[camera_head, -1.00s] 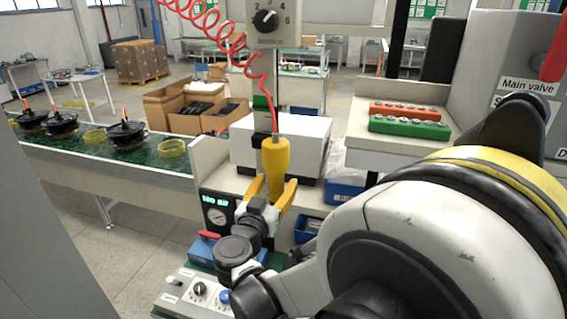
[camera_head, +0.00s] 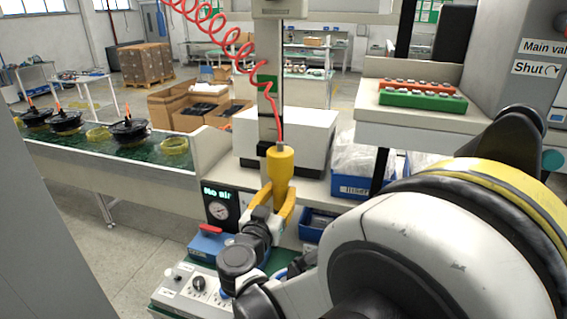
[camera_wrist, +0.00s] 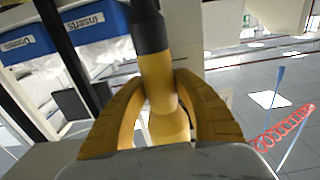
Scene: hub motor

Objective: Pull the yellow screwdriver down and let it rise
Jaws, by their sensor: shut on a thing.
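The yellow screwdriver (camera_head: 281,166) hangs upright on a red coiled hose in the middle of the head view. My gripper (camera_head: 272,205) has its yellow fingers closed around the lower part of its body. In the wrist view my gripper (camera_wrist: 160,112) has a finger on each side of the yellow screwdriver (camera_wrist: 158,75), whose dark end points to the top of the picture. The screwdriver's lower end is hidden behind my gripper and arm in the head view.
The red coiled hose (camera_head: 233,45) runs up to the left. A gauge box reading "No air" (camera_head: 219,204) stands left of my gripper. A green block (camera_head: 424,100) and an orange block lie on the right shelf. A conveyor (camera_head: 100,168) with black motors is at left.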

